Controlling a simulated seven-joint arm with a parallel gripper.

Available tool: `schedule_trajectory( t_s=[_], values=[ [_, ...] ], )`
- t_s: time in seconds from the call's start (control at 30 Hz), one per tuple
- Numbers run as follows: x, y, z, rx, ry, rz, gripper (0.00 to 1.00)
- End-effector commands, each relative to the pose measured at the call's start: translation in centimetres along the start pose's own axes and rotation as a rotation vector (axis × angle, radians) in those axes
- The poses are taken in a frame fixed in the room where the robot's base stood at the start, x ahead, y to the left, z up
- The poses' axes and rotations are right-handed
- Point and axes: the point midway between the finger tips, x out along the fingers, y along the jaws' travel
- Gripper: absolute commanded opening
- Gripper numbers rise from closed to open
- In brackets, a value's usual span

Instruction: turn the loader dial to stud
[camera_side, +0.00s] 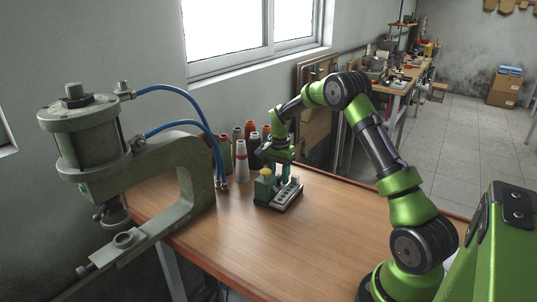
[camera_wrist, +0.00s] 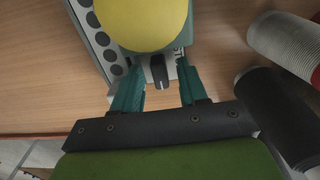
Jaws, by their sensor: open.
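The loader (camera_side: 265,188) stands on the wooden table, a small green unit with a yellow cap and a grey base plate. In the wrist view its rounded yellow cap (camera_wrist: 142,22) fills the top middle. Just below the cap is a small dark dial knob (camera_wrist: 159,72) on a grey face, with small dark lettering to its right, too small and partly hidden to read. My gripper (camera_wrist: 160,67) is open, its teal fingers either side of the knob with a gap on each side. In the side view my gripper (camera_side: 284,170) is at the loader, and the dial is hidden.
A row of holes (camera_wrist: 110,54) runs along the loader's grey plate. Thread cones (camera_side: 241,160) stand close behind the loader; some show at right in the wrist view (camera_wrist: 285,45). A large grey press (camera_side: 170,160) with blue hoses stands left. The table front (camera_side: 300,235) is clear.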

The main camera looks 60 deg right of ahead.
Motion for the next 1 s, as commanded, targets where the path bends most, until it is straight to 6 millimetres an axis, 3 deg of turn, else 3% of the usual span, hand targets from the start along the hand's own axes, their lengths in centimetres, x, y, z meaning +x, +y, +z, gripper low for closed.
schedule_trajectory(
  t_s=[0.07, 0.37, 0.73, 1.0],
  values=[
    [-0.01, 0.01, 0.0, 0.0, 0.0, 0.0, 0.43],
    [-0.04, 0.01, -0.01, 0.0, 0.0, 0.0, 0.0],
    [-0.08, 0.01, -0.01, -0.035, 0.0, 0.0, 0.0],
    [-0.1, 0.01, -0.02, -0.192, 0.001, 0.0, 0.0]
  ],
)
